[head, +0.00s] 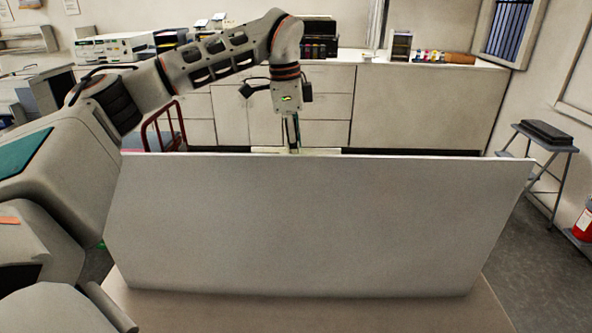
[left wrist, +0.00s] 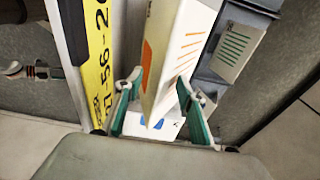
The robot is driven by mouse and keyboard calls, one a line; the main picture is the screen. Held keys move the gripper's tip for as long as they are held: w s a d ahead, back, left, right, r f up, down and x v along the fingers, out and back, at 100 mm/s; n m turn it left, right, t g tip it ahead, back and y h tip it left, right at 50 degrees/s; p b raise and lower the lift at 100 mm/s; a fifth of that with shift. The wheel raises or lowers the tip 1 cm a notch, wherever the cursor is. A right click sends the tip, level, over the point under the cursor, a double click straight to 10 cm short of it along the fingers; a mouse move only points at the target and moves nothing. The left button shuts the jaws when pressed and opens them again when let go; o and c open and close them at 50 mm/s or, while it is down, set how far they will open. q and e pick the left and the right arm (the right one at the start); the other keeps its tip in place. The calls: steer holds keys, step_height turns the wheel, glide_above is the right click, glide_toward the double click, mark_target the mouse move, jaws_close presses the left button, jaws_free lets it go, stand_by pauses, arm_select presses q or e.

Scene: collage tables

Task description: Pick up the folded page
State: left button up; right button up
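In the head view my left gripper (head: 293,136) points down behind the top edge of a large upright pale panel (head: 310,225). The panel hides what lies below the gripper there. My right gripper is not in view.
A yellow strip with black figures (left wrist: 97,55) and a grey block with a lined label (left wrist: 238,45) flank the page closely. White cabinets (head: 430,105) stand behind the panel. A small stand with a black item (head: 548,132) is at the right.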

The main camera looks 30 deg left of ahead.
arm_select(q)
steer(key=shift+f, duration=0.1)
steer(key=c, duration=0.8)
